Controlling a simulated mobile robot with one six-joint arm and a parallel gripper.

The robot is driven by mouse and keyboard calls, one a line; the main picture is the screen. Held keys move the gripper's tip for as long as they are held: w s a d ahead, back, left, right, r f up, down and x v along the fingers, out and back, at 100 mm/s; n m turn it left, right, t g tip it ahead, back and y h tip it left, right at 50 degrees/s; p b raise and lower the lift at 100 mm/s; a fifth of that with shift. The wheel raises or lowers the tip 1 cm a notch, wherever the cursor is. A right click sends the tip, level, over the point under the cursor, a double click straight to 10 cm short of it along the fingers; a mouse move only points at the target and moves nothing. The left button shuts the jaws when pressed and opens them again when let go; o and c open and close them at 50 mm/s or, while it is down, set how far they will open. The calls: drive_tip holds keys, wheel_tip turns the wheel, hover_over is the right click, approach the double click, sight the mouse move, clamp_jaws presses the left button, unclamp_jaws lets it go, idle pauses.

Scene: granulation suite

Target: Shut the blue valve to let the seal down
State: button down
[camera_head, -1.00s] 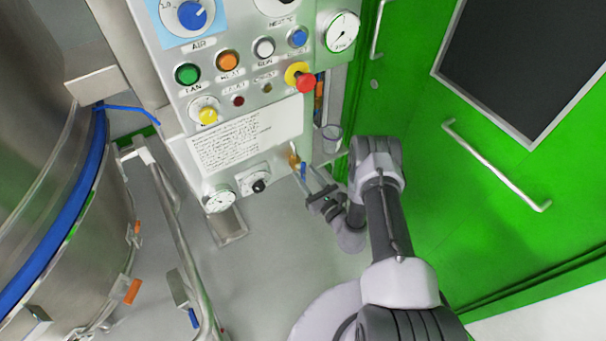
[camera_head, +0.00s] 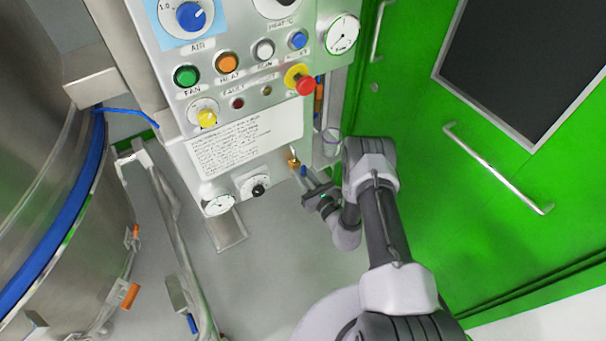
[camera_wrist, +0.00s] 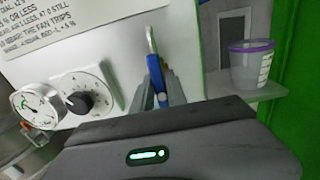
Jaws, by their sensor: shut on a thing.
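The blue valve is a brass body (camera_head: 293,161) with a blue lever on the lower right edge of the control panel. My gripper (camera_head: 304,174) is at the valve, its fingers drawn together on the blue lever. In the wrist view the fingers of my gripper (camera_wrist: 157,66) point at the panel edge. The blue lever (camera_wrist: 161,99) shows between them, and a blue part also shows beyond their tips. The fingers hide much of the lever, so I cannot tell its exact angle.
The control panel (camera_head: 248,146) carries buttons, a red emergency stop (camera_head: 305,86) and gauges. A clear cup (camera_wrist: 249,66) stands on a small shelf just right of my gripper. A green door (camera_head: 430,190) is at the right, a steel vessel (camera_head: 95,240) at the left.

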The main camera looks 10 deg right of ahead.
drive_tip(key=m+b, duration=0.1)
drive_tip(key=m, duration=0.1)
drive_tip(key=m+b, duration=0.1)
drive_tip(key=m, duration=0.1)
drive_tip(key=shift+d+f, duration=0.15)
drive_tip(key=m, duration=0.2)
drive_tip(key=m+b, duration=0.1)
drive_tip(key=m, duration=0.1)
drive_tip(key=shift+d+f+m, duration=0.1)
drive_tip(key=shift+d+m, duration=0.1)
drive_tip(key=shift+m, duration=0.1)
drive_tip(key=shift+w+d+f+m+b, duration=0.1)
drive_tip(key=shift+m+b, duration=0.3)
drive_tip(key=shift+m, duration=1.1)
drive_tip(key=shift+s+a+f+m+b, duration=0.15)
drive_tip(key=shift+m+b, duration=0.3)
drive_tip(key=shift+m, duration=1.05)
drive_tip(key=shift+w+d+f+m+b, duration=0.15)
drive_tip(key=shift+m+b, duration=0.25)
drive_tip(key=shift+m, duration=1.1)
drive_tip(key=c, duration=1.3)
unclamp_jaws()
drive_tip(key=shift+r, duration=0.1)
